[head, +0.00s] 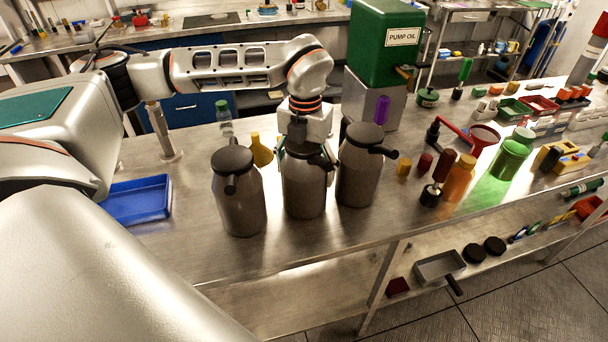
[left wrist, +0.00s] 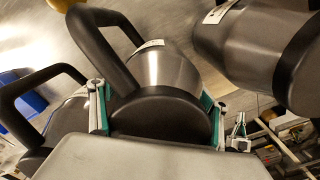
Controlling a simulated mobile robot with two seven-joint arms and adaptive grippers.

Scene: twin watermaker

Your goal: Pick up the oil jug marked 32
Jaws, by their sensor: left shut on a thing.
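Three grey metal jugs with black lids and handles stand in a row on the steel bench: a left jug (head: 240,207), a middle jug (head: 305,197) and a right jug (head: 357,182). My left gripper (head: 307,160) comes down over the middle jug and is shut on its upper part. In the left wrist view its green-padded fingers (left wrist: 157,100) lie on both sides of the middle jug's dark lid (left wrist: 165,115). The middle jug is upright and appears to be on the bench. Pale labels show on the jugs, but I cannot read a number.
The side jugs stand close beside the middle one. A yellow bottle (head: 261,150) is behind the left jug. A blue tray (head: 137,200) lies further left. The green pump oil tank (head: 386,55) stands behind, and bottles crowd the right. The bench's front strip is clear.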

